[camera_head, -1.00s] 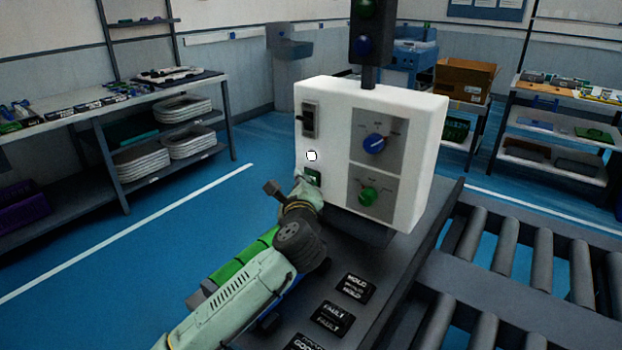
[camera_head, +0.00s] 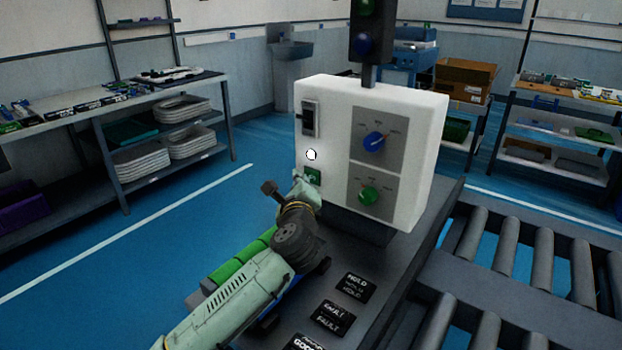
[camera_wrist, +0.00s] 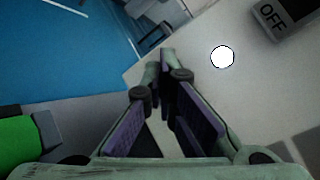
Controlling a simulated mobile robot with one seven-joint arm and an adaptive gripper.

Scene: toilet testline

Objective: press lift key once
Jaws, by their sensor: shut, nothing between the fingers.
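The white control box (camera_head: 385,205) stands on the grey console. A small green key with a white mark (camera_head: 313,176) is low on its left face; whether it is the lift key I cannot read. A white round button or lamp (camera_head: 311,155) sits just above it and also shows in the wrist view (camera_wrist: 222,57). My gripper (camera_head: 303,186) is just below and left of the green key, close to the box face. In the wrist view my gripper (camera_wrist: 167,62) has its fingertips together and empty, in front of the pale panel. The green key is not visible there.
A dark switch (camera_head: 310,118) is above the white button; an OFF label (camera_wrist: 274,15) shows in the wrist view. Labelled black plates (camera_head: 333,318) lie on the console. A roller conveyor (camera_head: 520,270) is at right.

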